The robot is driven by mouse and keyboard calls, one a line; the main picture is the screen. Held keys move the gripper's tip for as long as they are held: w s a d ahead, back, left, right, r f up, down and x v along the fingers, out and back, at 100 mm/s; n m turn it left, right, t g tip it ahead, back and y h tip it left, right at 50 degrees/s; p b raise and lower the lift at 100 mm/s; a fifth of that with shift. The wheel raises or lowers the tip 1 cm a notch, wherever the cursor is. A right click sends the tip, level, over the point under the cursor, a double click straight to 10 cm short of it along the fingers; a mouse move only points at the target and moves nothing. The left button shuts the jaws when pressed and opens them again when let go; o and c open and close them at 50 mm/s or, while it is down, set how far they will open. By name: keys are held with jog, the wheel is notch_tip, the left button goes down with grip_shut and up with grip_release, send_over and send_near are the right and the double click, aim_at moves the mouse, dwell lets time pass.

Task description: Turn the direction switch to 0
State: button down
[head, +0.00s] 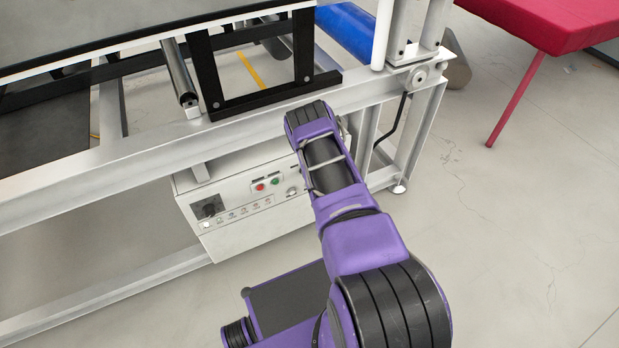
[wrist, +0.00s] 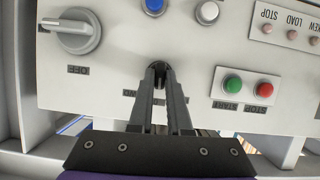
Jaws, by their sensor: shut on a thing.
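The white control panel (wrist: 100,95) fills most of the wrist view, its labels upside down. My gripper (wrist: 159,72) points at it, with both fingertips together on a small dark switch (wrist: 159,67). Most of this switch is hidden between the fingers, so its setting cannot be read. A label beside it is partly covered by the fingers, so I cannot confirm it is the direction switch. In the head view, my arm hides the gripper and that part of the control box (head: 235,228).
In the wrist view, a large grey rotary knob (wrist: 76,31) is at the left, with blue (wrist: 154,6) and white (wrist: 207,12) buttons above. Green (wrist: 232,84) and red (wrist: 264,89) buttons are at the right. A metal frame beam (head: 140,150) runs above the box.

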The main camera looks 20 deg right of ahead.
jog(key=shift+w, duration=0.1)
dwell(0.3)
jog(key=c, duration=0.9)
grip_release()
jog(key=shift+o, duration=0.2)
jog(key=p+v, duration=0.3)
jog(key=v, duration=1.4)
jog(key=shift+s+d, duration=0.2)
jog(key=shift+s, duration=0.1)
